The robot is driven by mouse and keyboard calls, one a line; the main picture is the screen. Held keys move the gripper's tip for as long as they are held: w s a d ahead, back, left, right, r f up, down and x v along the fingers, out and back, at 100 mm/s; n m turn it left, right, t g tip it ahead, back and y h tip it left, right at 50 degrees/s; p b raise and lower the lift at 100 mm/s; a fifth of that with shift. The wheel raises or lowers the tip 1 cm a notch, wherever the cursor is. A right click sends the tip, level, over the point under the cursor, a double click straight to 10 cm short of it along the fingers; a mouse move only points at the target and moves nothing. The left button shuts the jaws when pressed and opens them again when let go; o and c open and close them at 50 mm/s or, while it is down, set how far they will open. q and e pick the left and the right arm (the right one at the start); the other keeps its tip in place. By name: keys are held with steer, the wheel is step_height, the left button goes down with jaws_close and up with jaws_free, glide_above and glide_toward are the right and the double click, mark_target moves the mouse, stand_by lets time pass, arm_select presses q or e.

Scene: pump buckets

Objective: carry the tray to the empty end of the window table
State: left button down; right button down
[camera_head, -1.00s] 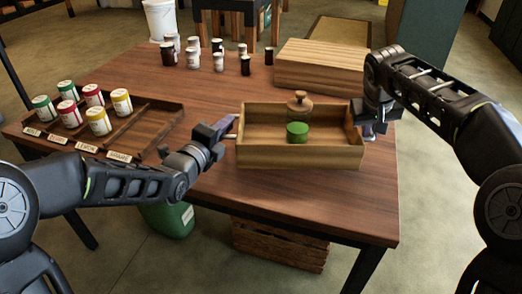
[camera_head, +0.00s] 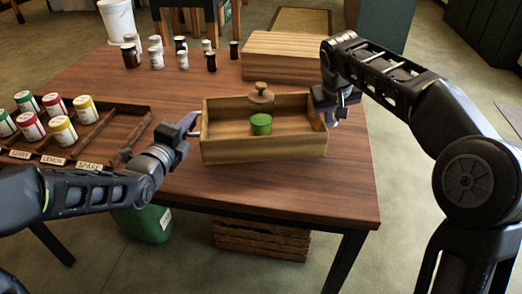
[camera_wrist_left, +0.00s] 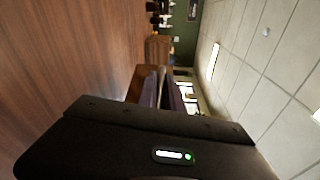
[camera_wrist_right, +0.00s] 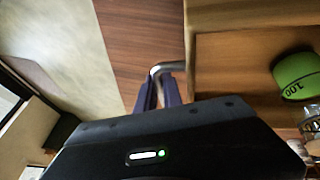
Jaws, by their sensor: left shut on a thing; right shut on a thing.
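The wooden tray (camera_head: 265,149) is over the front part of the brown table; I cannot tell if it touches the top. It looks level. A green cylinder (camera_head: 261,125) and a knobbed wooden piece (camera_head: 261,97) stand in it. My left gripper (camera_head: 190,125) is shut at the tray's left end; the grip is mostly hidden in the left wrist view. My right gripper (camera_head: 332,112) is at the right end. In the right wrist view its fingers (camera_wrist_right: 160,88) are shut on the tray's metal handle (camera_wrist_right: 170,67), with the green cylinder (camera_wrist_right: 297,75) inside the tray.
A divided rack (camera_head: 90,150) of colored-lid jars stands left on the brown table (camera_head: 310,190). Small dark and white jars (camera_head: 157,56) stand behind. A wooden box (camera_head: 285,62) lies close behind the tray. A green bin (camera_head: 145,222) and slatted crate (camera_head: 260,238) are below.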

arm_select(q)
steer(key=shift+f, duration=0.15)
arm_select(e)
steer(key=shift+f, duration=0.15)
